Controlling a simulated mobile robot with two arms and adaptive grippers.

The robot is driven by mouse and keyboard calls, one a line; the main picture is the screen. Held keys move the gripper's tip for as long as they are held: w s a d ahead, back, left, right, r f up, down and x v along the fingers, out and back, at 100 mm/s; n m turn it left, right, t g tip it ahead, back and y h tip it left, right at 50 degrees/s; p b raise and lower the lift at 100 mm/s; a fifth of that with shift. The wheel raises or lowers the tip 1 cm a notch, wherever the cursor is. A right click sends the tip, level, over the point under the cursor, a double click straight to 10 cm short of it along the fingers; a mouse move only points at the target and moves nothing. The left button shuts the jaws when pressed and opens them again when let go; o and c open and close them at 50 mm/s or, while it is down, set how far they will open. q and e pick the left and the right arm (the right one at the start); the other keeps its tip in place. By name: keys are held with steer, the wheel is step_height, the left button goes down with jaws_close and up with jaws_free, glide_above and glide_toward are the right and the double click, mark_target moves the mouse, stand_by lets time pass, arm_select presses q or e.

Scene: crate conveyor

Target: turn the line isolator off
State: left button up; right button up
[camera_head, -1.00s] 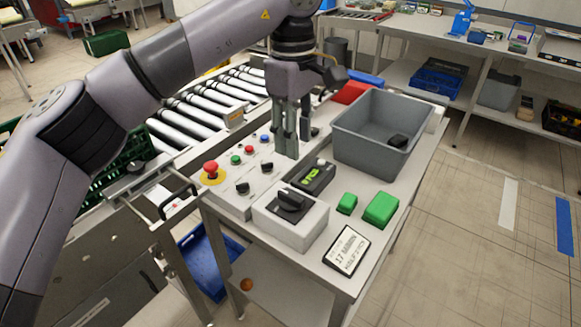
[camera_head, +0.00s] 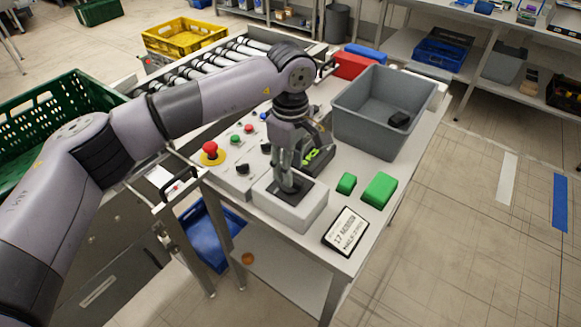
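The line isolator is a light grey box (camera_head: 306,211) with a black rotary knob (camera_head: 297,191) on top, at the front of the table. My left gripper (camera_head: 287,184) points down over the box, its fingertips at the knob and largely covering it. The fingers look close together, but I cannot tell whether they are closed on the knob. The knob's angle is hidden. My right gripper is not in view.
A control panel with a red emergency stop button (camera_head: 210,149) lies left of the box. Green blocks (camera_head: 380,187), a label card (camera_head: 345,231) and a grey bin (camera_head: 352,129) stand to the right. The roller conveyor (camera_head: 187,72) runs behind.

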arm_select(q)
steer(key=shift+f, duration=1.35)
steer(key=c, duration=0.6)
jaws_close()
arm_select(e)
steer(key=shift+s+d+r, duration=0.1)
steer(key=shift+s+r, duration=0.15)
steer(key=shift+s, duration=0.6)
